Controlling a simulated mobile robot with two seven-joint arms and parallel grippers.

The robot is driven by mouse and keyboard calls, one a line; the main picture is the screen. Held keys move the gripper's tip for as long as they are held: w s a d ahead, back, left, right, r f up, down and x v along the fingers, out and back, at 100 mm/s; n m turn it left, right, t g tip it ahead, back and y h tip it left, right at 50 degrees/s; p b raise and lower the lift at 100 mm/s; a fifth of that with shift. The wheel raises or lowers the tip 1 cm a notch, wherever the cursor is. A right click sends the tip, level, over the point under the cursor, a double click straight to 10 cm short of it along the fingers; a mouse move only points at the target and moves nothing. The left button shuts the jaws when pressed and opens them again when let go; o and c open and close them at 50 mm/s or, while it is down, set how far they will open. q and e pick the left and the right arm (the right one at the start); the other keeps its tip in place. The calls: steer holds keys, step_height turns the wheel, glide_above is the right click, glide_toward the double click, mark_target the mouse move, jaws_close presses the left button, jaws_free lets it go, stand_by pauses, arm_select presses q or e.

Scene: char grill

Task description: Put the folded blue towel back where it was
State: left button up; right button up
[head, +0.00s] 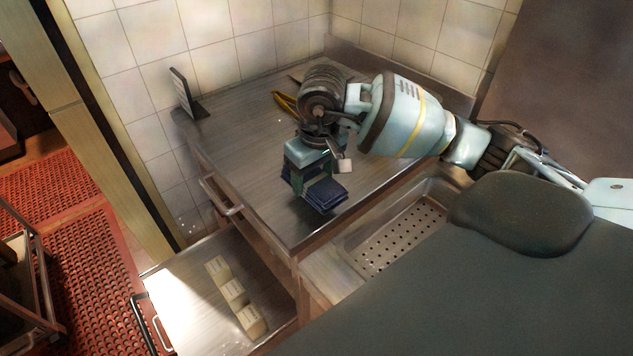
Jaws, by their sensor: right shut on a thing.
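The folded blue towel (326,195) is dark navy and shows in the head view at the front part of the steel counter (255,165). My right gripper (312,172) points down over the towel and is shut on it, covering its rear part. The towel is at or very close to the counter top; I cannot tell if it touches. My left gripper is not in view.
An open drawer (185,290) below the counter's left side holds three pale labelled blocks (233,292). A small dark stand (184,97) and a yellow-handled item (284,103) are at the back. A perforated steel basin (402,238) lies right of the counter.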

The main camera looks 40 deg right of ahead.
mark_target(316, 175)
steer(key=shift+w+d+f, duration=0.25)
steer(key=shift+w+d, duration=0.1)
steer(key=shift+d, duration=0.15)
steer(key=shift+f+p, duration=0.3)
steer(key=shift+f, duration=1.25)
steer(key=shift+f, duration=0.1)
steer(key=shift+f, duration=0.15)
steer(key=o, duration=0.9)
steer(key=shift+o, duration=0.2)
steer(key=shift+r, duration=0.2)
steer(key=r, duration=0.4)
steer(key=s+r, duration=0.1)
steer(key=r, duration=0.7)
steer(key=shift+s, duration=0.2)
